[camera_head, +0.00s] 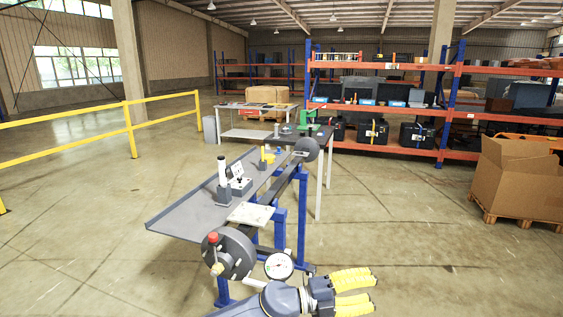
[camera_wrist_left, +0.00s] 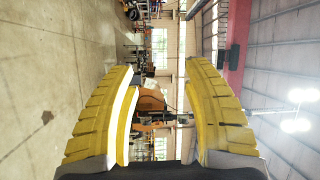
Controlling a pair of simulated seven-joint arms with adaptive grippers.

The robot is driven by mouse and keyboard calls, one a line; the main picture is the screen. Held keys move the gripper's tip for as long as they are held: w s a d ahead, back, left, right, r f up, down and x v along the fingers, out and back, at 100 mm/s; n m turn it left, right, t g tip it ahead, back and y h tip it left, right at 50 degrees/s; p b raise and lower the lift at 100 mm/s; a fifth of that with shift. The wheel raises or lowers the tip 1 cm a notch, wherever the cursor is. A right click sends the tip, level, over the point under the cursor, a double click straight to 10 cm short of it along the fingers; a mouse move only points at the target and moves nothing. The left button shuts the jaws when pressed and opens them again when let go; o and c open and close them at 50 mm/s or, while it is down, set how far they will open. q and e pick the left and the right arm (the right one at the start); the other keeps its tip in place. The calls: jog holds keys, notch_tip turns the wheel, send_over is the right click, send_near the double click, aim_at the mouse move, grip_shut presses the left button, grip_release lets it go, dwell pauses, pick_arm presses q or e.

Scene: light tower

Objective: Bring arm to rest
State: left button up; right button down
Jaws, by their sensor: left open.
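My left gripper (camera_head: 354,291) is at the bottom of the head view, right of the work table. It has yellow ribbed fingers that stand apart and point to the right, with nothing between them. The left wrist view also shows the left gripper (camera_wrist_left: 160,95) open and empty, with the warehouse floor, windows and roof beyond the fingers. My right gripper does not show in the head view. The light tower parts stand on the grey table (camera_head: 185,215): a dark post with a white top (camera_head: 223,172) and a small white box (camera_head: 240,186) beside it.
A handwheel with a red knob (camera_head: 229,252) and a round dial gauge (camera_head: 279,265) sit at the table's near end, close left of my left gripper. A cardboard box (camera_head: 515,178) stands on a pallet at the right. The floor between is clear.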

pick_arm(q)
jog(key=w+a+r+n+t+y, duration=0.2)
jog(key=a+n+t+y, duration=0.1)
jog(key=a+n+t, duration=0.85)
jog(key=s+a+f+n+t+y, duration=0.2)
jog(key=a+f+n+y, duration=0.35)
jog(key=a, duration=0.35)
jog(key=s+a+f+n+t+y, duration=0.1)
jog(key=a+f+n+y, duration=0.4)
jog(key=a+y, duration=0.25)
jog(key=s+a+f+n+g+y, duration=0.2)
jog(key=s+a+f+g+y, duration=0.4)
jog(key=s+a, duration=0.65)
jog(key=s+a+f+n+g+y, duration=0.1)
jog(key=s+a+f+n+g, duration=0.15)
jog(key=s+a+f, duration=0.8)
jog(key=s+d+f+g+h, duration=0.2)
jog(key=s+f, duration=0.1)
jog(key=f, duration=1.1)
jog(key=s+d+f+g+h, duration=0.1)
jog(key=s+d+f, duration=0.15)
jog(key=f, duration=1.15)
jog(key=s+f+n+g+h, duration=0.1)
jog(key=s+f+n+g, duration=0.2)
jog(key=s+f, duration=1.7)
jog(key=shift+s+a+f+g+h, duration=0.25)
jog(key=shift+s+f+g+h, duration=0.1)
jog(key=shift+s, duration=0.8)
